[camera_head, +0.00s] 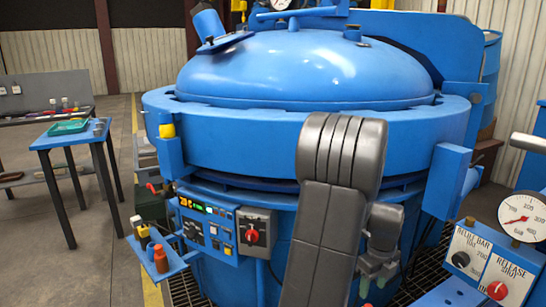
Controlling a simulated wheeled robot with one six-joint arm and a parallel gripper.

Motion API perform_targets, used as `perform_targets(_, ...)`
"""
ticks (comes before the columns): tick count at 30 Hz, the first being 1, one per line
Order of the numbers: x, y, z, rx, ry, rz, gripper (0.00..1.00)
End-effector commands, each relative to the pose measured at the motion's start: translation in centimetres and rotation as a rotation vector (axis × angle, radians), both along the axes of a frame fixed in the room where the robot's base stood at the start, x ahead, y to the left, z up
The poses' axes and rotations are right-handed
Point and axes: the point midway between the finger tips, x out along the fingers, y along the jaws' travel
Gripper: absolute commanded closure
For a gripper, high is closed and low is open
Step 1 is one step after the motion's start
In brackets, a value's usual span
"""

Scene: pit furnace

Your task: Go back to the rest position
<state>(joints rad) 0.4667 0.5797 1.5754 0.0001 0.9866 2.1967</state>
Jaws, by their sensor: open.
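My arm rises in front of the pit furnace, with its grey elbow near the middle of the view. My gripper (377,282) hangs low behind the forearm, pointing down, and is partly hidden by it. It is open, and I see nothing held in it. The blue pit furnace (230,130) fills the middle of the view behind my arm. Its domed lid (270,70) sits down on the body.
A control panel (222,230) with a display and red knob is on the furnace front. A small shelf (165,262) holds bottles. A blue table (72,134) with a green tray (68,127) stands left. A gauge panel (485,262) is close at right. Floor at left is open.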

Motion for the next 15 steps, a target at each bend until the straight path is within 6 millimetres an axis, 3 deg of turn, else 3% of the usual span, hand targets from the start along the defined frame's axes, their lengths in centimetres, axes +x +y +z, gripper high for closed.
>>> perform_targets(1, -0.1, 0.0, -1.4, 0.002, 0.003, 0.000, 0.49)
perform_targets(12, -0.1, 0.1, -8.8, 0.002, 0.003, 0.000, 0.49)
perform_targets(13, 0.0, 0.0, -6.8, -0.002, -0.003, 0.000, 0.49)
perform_targets(15, 0.0, 0.0, -5.3, -0.002, -0.003, 0.000, 0.49)
